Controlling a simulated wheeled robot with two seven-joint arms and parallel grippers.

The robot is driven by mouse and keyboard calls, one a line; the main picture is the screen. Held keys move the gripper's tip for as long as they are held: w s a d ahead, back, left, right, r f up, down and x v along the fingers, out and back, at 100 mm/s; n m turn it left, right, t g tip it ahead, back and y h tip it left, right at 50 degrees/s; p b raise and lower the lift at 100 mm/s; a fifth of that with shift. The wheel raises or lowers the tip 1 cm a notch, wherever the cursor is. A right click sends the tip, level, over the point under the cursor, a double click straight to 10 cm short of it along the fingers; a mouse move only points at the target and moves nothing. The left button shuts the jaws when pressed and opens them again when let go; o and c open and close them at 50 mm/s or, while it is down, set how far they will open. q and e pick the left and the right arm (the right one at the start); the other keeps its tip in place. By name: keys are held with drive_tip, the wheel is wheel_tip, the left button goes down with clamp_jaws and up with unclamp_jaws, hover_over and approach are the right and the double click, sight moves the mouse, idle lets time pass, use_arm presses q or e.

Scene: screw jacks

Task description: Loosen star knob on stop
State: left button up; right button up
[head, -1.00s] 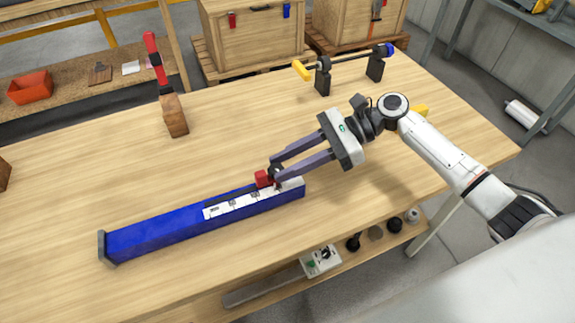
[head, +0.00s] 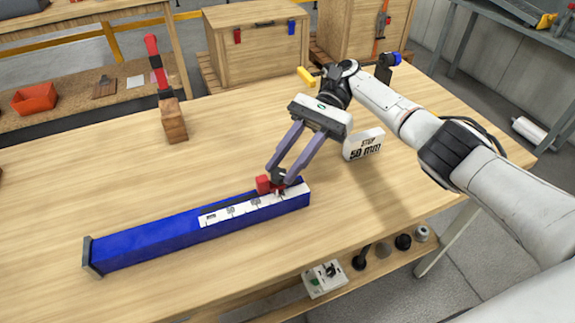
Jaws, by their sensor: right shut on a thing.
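A long blue beam (head: 150,244) lies on the table with a white scale strip (head: 230,212) along its top. A small red stop (head: 263,184) sits on the beam near its right end. My left gripper is not in view.
A white sign reading "STOP 50 mm" (head: 363,144) stands right of the gripper. A yellow-handled screw device (head: 306,76) is partly behind my arm. The table's middle left is clear.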

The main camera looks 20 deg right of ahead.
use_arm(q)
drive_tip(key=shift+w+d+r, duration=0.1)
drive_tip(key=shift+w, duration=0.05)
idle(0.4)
use_arm(e)
drive_tip(key=o, duration=1.1)
drive_tip(key=shift+c, duration=0.2)
